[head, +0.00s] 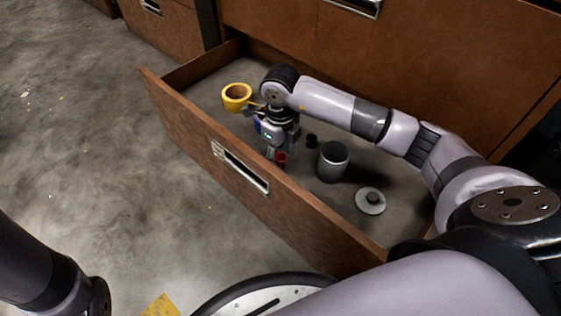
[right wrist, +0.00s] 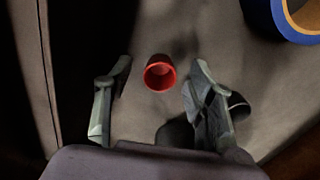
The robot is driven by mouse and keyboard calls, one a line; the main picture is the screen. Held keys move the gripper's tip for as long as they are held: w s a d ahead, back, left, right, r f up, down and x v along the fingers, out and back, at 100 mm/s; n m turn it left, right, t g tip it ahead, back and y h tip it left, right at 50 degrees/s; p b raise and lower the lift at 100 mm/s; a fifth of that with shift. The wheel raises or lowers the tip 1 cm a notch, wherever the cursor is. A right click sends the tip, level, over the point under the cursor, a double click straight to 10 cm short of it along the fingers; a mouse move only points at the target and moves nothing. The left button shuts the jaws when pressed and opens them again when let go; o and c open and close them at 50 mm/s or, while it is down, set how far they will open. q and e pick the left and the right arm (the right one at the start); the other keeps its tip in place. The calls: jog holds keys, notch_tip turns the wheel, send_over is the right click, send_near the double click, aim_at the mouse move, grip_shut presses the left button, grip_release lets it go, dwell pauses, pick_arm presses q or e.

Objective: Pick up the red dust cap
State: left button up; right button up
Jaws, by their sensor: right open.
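The red dust cap (right wrist: 160,73) is a small open-topped cup standing on the drawer floor. In the right wrist view it lies between and just beyond my two open fingertips (right wrist: 155,85), with space on either side. In the head view the cap (head: 281,157) is partly hidden beside my right gripper (head: 274,152), which points down inside the open drawer. My right gripper holds nothing. The left arm shows only at the lower left of the head view; its gripper is out of frame.
The drawer (head: 205,147) also holds a yellow tape roll (head: 237,95), a grey canister (head: 332,163), a round lid with a knob (head: 370,203) and a small black piece (head: 311,140). A blue-edged roll (right wrist: 285,22) shows in the wrist view. The drawer's front wall stands close to the cap.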

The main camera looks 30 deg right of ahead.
jog(key=shift+c, duration=0.2)
jog(key=c, duration=0.8)
